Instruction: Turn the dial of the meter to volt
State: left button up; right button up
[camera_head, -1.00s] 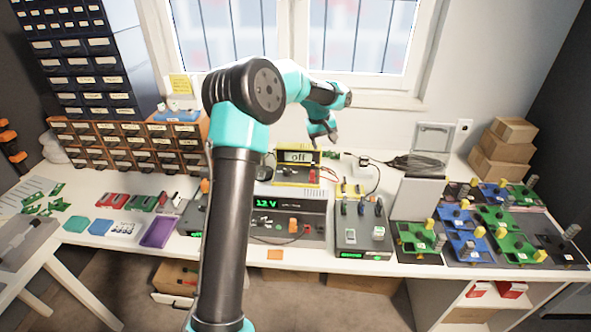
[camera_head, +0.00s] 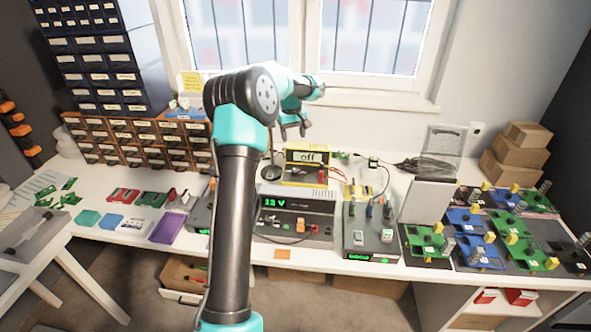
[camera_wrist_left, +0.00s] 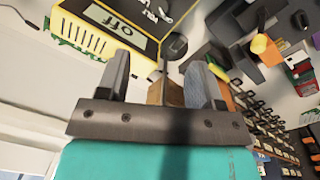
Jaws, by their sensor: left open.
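The yellow meter (camera_head: 289,178) stands near the back of the bench, behind the 12 V unit, and its screen reads "off". In the left wrist view its yellow body (camera_wrist_left: 88,44) and screen fill the upper left, turned over. Its dial is too small to read in the head view and is mostly cut off at the top of the wrist view. My left gripper (camera_head: 293,131) is open and empty, above and just behind the meter, apart from it. Its two fingers (camera_wrist_left: 165,78) show spread in the wrist view. My right gripper is not in view.
The power supply (camera_head: 290,205) reading 12 V stands in front of the meter, with a grey box (camera_head: 369,238) to its right. Wooden drawers (camera_head: 140,140) stand at the back left. Circuit boards (camera_head: 500,225) cover the right end. The window is close behind my arm.

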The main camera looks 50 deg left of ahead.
aim_at(295, 170)
pick_arm(q)
jog(key=f, duration=1.6)
jog(key=shift+w+d, duration=0.2)
jog(key=shift+w, duration=0.2)
jog(key=shift+c, duration=0.4)
jog(key=c, duration=0.8)
jog(key=shift+r, duration=0.1)
jog(key=shift+c, duration=0.2)
jog(key=shift+m, duration=0.4)
jog(key=m, duration=1.1)
jog(key=shift+g, duration=0.3)
